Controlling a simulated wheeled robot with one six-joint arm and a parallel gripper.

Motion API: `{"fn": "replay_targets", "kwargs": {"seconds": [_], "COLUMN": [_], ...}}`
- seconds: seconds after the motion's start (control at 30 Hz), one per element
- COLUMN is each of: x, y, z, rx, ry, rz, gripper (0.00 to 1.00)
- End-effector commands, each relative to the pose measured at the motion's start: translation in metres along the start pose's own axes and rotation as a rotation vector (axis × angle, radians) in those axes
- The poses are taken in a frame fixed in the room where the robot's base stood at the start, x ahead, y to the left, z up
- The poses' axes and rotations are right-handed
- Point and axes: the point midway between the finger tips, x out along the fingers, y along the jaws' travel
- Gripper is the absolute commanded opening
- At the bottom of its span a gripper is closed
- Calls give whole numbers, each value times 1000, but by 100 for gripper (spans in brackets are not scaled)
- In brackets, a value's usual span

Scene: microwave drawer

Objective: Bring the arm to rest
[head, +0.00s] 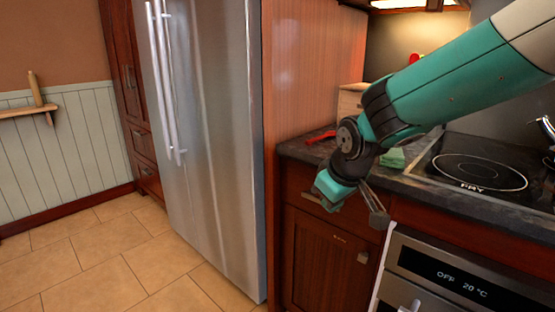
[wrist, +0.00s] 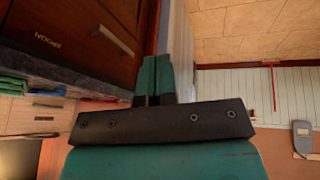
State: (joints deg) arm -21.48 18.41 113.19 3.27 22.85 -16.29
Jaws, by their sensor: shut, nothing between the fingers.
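My gripper (head: 333,190) is in front of the dark wood cabinet, a little below the edge of the counter, at the end of my green and black arm. In the wrist view my gripper (wrist: 153,82) shows its two green fingers together with nothing held between them. The wrist view is turned, with the cabinet and counter on its left and the floor at its top right. The gripper appears apart from the cabinet front.
A steel fridge (head: 205,130) stands to the left. A stove top (head: 480,172) and an oven panel (head: 465,285) are at the right. A cabinet drawer (head: 305,195) has a metal handle. The tiled floor (head: 110,255) at the left is clear.

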Motion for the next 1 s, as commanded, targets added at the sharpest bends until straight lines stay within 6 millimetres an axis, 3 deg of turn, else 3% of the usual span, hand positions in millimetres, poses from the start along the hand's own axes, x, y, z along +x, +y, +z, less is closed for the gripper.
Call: {"fn": "replay_targets", "kwargs": {"seconds": [0.03, 0.2, 0.53, 0.6, 1.0], "x": [-28, -87, -155, -178, -260], "y": [-14, -64, -138, -131, -116], "z": [23, 93, 204, 186, 148], "rx": [23, 69, 86, 87, 86], "ry": [-15, -88, -208, -207, -205], "rz": [-62, -243, -457, -452, -450], "gripper": [0, 0, 0, 0, 0]}}
